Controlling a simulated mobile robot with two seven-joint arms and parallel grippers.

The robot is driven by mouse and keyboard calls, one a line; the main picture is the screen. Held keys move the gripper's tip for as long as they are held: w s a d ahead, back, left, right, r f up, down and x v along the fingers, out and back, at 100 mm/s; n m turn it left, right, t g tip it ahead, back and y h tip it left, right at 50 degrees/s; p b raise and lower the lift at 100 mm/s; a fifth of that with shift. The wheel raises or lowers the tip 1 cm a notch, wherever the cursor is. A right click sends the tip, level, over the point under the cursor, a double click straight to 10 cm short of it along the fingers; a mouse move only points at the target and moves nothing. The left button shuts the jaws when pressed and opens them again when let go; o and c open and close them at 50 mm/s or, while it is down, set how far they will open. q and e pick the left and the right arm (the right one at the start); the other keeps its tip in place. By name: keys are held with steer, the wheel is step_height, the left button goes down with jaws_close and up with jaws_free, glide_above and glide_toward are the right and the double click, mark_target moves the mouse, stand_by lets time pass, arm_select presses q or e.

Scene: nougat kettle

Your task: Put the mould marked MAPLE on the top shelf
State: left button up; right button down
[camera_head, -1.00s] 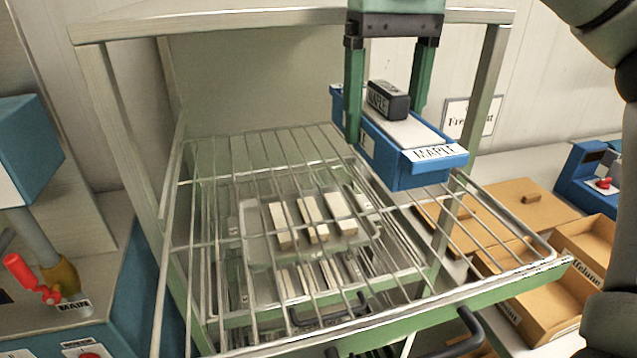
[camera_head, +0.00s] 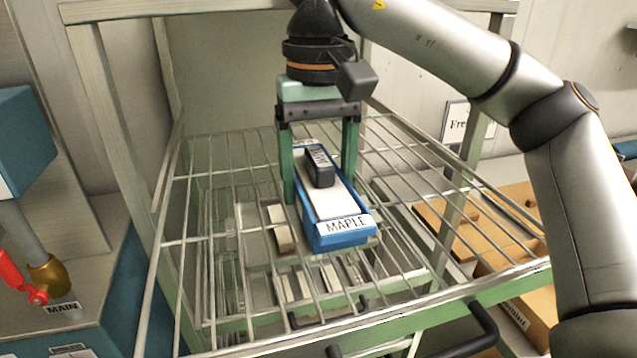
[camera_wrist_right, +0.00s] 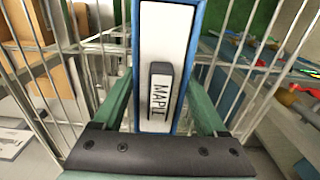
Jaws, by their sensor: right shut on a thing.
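The MAPLE mould (camera_head: 337,229) is a blue tray with a white top, a white MAPLE label at its front end and a dark labelled block on top. My right gripper (camera_head: 318,195) is shut on it, one green finger along each long side. The mould is over the top wire shelf (camera_head: 405,205) of the rack, near its middle; I cannot tell whether it touches the wires. In the right wrist view the mould (camera_wrist_right: 183,28) lies between the fingers (camera_wrist_right: 165,105). My left gripper is not in view.
The rack's posts (camera_head: 128,120) stand around the shelf, with its green front rail (camera_head: 485,305) nearest me. Pale bars on a tray (camera_head: 245,225) lie below the wires. Blue equipment with a red lever (camera_head: 20,285) is at the left. The shelf around the mould is clear.

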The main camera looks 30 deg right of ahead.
steer(key=shift+s, duration=0.1)
steer(key=shift+f, duration=0.1)
jaws_free()
step_height(320, 180, up, 10)
steer(key=p, duration=0.3)
steer(key=shift+p, duration=0.3)
steer(key=shift+r, duration=1.1)
